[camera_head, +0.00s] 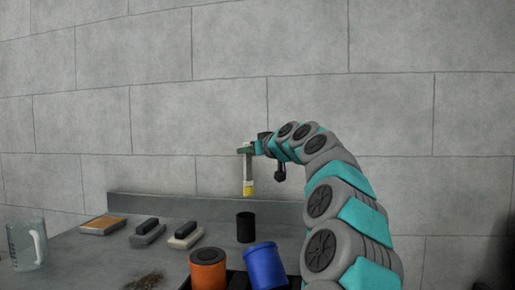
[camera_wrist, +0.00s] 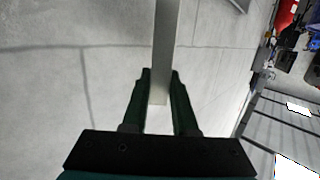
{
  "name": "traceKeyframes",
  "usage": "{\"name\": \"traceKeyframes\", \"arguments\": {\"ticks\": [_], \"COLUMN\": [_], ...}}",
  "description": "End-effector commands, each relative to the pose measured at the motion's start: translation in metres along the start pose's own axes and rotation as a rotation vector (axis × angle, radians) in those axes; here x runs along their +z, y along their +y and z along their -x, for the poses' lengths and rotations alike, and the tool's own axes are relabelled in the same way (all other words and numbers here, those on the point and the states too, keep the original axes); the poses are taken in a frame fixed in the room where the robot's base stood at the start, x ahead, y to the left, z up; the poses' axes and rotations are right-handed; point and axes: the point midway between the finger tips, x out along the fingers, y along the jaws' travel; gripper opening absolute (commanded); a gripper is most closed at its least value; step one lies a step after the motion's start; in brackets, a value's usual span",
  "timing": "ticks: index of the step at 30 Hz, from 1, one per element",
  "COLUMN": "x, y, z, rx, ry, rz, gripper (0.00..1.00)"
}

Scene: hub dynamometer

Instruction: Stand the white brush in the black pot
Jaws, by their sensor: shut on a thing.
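My gripper (camera_head: 246,150) is shut on the white brush (camera_head: 248,172) and holds it in the air, roughly upright. Its pale handle is up between my fingers and its yellow end hangs down. In the wrist view the pale handle (camera_wrist: 166,45) runs between the two dark fingers of my gripper (camera_wrist: 160,76). The black pot (camera_head: 245,228) stands on the grey bench below the brush, with a clear gap between them. The inside of the pot is too small to make out.
An orange pot (camera_head: 208,272) and a blue pot (camera_head: 265,267) stand in front of the black pot. Two dark-topped blocks (camera_head: 148,232) (camera_head: 185,236), an orange-topped block (camera_head: 102,224) and a clear jug (camera_head: 28,245) are further left. Dark debris (camera_head: 145,281) lies near the front.

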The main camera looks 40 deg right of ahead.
Motion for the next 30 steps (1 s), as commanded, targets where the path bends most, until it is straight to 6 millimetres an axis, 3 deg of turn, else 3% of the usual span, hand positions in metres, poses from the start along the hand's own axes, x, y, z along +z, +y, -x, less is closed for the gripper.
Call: {"name": "traceKeyframes", "arguments": {"ticks": [30], "x": [0.073], "y": [0.001], "z": [-0.009], "rx": [0.001], "ry": [0.006], "rz": [-0.001], "gripper": [0.00]}}
